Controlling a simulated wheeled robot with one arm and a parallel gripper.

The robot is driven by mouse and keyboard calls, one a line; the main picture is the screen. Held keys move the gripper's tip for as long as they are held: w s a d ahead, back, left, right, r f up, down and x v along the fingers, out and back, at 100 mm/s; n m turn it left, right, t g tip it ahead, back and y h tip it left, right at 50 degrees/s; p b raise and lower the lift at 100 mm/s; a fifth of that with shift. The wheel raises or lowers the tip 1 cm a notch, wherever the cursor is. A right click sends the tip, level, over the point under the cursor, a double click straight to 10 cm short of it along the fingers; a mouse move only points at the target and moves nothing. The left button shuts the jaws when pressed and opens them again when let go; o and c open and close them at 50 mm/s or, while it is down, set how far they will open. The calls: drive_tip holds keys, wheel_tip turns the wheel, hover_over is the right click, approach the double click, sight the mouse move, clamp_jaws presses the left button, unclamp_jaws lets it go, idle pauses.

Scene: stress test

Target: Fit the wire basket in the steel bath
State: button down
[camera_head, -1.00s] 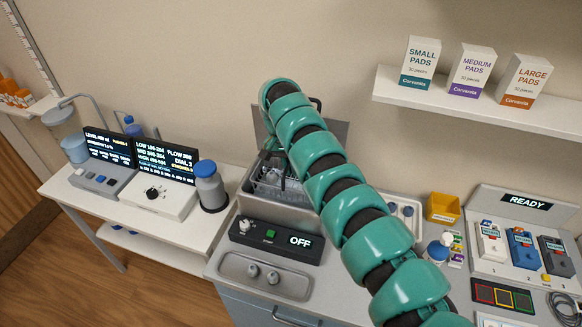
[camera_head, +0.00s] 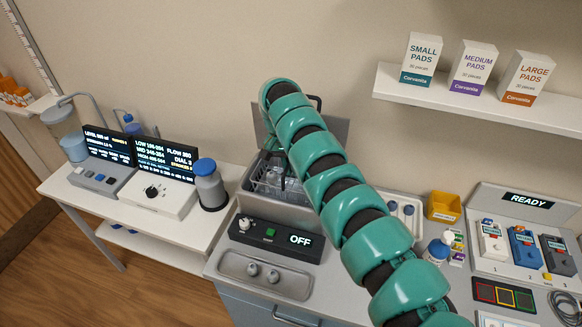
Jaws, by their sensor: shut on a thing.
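The steel bath (camera_head: 277,213) stands on the counter left of the middle, with a raised grey lid (camera_head: 337,128) behind it. The wire basket (camera_head: 266,180) is at the bath's opening, with clear or shiny items in it. Its right side is hidden by my teal arm. My gripper (camera_head: 272,146) shows only as a small dark part above the basket, below the arm's bend. It is shut on the basket, though its fingertips are hard to make out. I cannot tell how deep the basket sits.
A control box (camera_head: 276,238) reading OFF and a tray (camera_head: 265,276) with two round pieces lie in front of the bath. A yellow bin (camera_head: 443,208) and a white pump bottle (camera_head: 440,247) are right of my arm.

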sight(293, 185)
drive_tip(key=shift+f+b, duration=2.2)
drive_tip(key=shift+f, duration=0.2)
idle(3.1)
idle(0.3)
drive_tip(key=c, duration=1.8)
unclamp_jaws()
drive_tip(key=shift+r, duration=0.15)
drive_tip(key=shift+r+b, duration=0.35)
drive_tip(key=shift+r, duration=1.55)
drive_tip(key=o, duration=0.6)
drive_tip(key=shift+c, duration=0.2)
